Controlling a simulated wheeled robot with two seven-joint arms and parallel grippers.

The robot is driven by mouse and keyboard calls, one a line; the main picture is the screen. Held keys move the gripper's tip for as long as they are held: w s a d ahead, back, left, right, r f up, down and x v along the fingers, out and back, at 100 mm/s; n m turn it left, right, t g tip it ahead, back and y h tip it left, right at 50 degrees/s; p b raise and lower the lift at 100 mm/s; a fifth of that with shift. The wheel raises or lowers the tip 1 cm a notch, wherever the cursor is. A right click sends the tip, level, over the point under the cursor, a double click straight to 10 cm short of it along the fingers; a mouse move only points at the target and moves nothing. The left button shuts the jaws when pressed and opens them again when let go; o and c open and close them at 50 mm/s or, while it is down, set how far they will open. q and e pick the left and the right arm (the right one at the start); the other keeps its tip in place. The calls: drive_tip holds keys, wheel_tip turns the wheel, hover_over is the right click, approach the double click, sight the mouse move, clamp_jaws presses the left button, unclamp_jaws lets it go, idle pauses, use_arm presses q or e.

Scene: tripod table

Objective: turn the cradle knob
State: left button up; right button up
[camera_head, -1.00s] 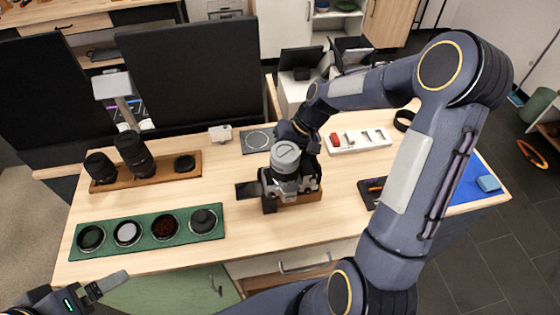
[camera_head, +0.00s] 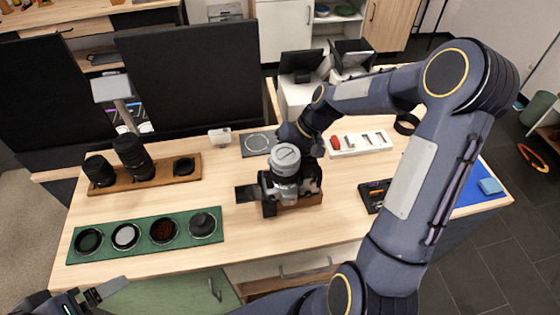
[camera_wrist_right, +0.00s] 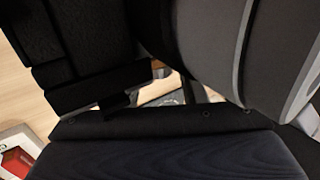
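A camera (camera_head: 309,181) with a silver and grey lens sits on a small wooden cradle (camera_head: 300,201) at the middle of the table. My right gripper (camera_head: 297,146) is at the far side of the camera, close against it; its fingers are hidden behind the lens. The right wrist view is filled by dark surfaces and a large rounded grey body (camera_wrist_right: 230,45) very close by. I cannot make out the cradle knob, or whether the fingers touch it. My left gripper (camera_head: 100,293) is at the lower left, in front of the table, with its fingertips partly seen.
A green tray (camera_head: 147,234) with several round filters lies at the front left. A wooden board (camera_head: 143,178) with lenses stands behind it. A white tray (camera_head: 347,151) with small parts, also in the wrist view, and a blue mat (camera_head: 466,197) lie right.

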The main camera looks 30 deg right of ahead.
drive_tip(key=shift+r, duration=0.15)
drive_tip(key=p+v, duration=0.3)
drive_tip(key=v, duration=0.1)
drive_tip(key=shift+d+r, duration=0.25)
drive_tip(key=shift+r, duration=0.05)
drive_tip(key=shift+s+d, duration=0.1)
